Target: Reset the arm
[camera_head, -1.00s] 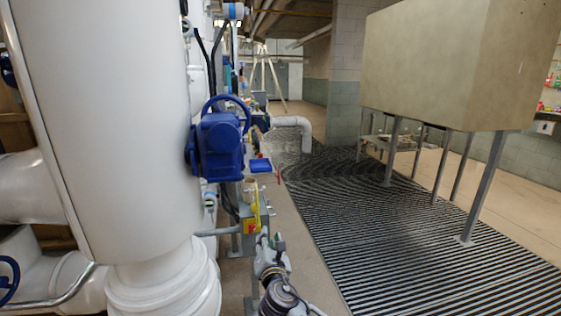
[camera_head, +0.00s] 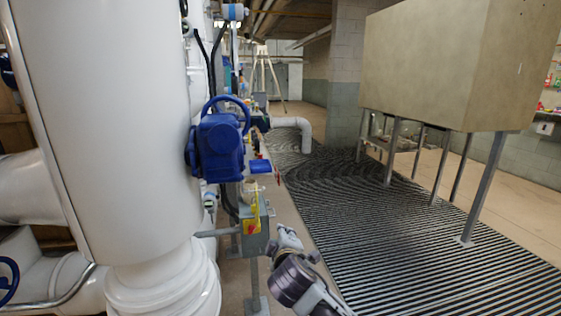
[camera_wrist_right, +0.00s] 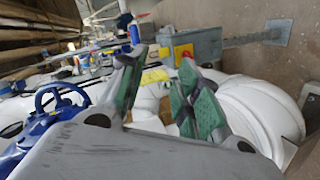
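My right arm (camera_head: 293,276) comes in at the bottom middle of the head view, over the floor beside the grey control box (camera_head: 253,212). Its gripper end is small there and its fingers cannot be made out. In the right wrist view my right gripper (camera_wrist_right: 163,62) shows two green-padded fingers spread apart with nothing between them. Beyond the fingers are white pipework and the grey box with its red and yellow switch (camera_wrist_right: 184,53). My left gripper is not in the head view.
A large white pipe (camera_head: 110,130) fills the left, with a blue valve actuator and handwheel (camera_head: 218,145) at its side. A beige tank on legs (camera_head: 450,65) stands at the right. The ribbed dark floor (camera_head: 400,235) between them is mostly clear.

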